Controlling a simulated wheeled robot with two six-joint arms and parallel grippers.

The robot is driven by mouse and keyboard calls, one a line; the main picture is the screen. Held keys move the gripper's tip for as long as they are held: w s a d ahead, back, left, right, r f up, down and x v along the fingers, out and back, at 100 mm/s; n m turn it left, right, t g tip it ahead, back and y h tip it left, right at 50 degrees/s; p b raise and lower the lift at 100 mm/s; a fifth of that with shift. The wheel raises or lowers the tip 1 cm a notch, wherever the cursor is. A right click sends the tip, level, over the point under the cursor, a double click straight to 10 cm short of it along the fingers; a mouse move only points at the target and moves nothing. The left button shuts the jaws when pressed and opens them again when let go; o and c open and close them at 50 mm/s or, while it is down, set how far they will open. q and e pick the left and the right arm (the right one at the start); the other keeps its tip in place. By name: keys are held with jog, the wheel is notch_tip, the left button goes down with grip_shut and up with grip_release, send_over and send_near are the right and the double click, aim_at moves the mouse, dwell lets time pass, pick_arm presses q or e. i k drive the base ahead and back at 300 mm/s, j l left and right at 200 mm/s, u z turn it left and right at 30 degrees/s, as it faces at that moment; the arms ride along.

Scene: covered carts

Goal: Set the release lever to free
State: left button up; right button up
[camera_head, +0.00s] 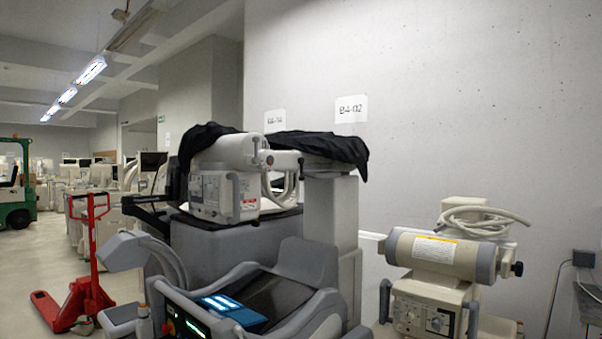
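No release lever can be told for certain in the head view. A beige mobile unit (212,190) with a horizontal cylinder and a front control panel stands at the centre. A small dark knob (300,161) sticks out at the right of its cylinder. A similar unit (428,308) stands at the right, with a dark knob (517,268) at its cylinder's right end. Any marking of a free position is too small to read. Neither of my grippers shows in this view.
A black cover (330,145) lies over the central equipment. A grey console (300,300) with a lit blue screen (222,305) fills the front middle. A red pallet jack (88,285) and a green forklift (18,190) stand left. Bare floor shows at the left. A concrete wall (440,100) closes the back.

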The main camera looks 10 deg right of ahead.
aim_at(301, 161)
jog(key=i+u, duration=0.4)
jog(key=i, duration=0.9)
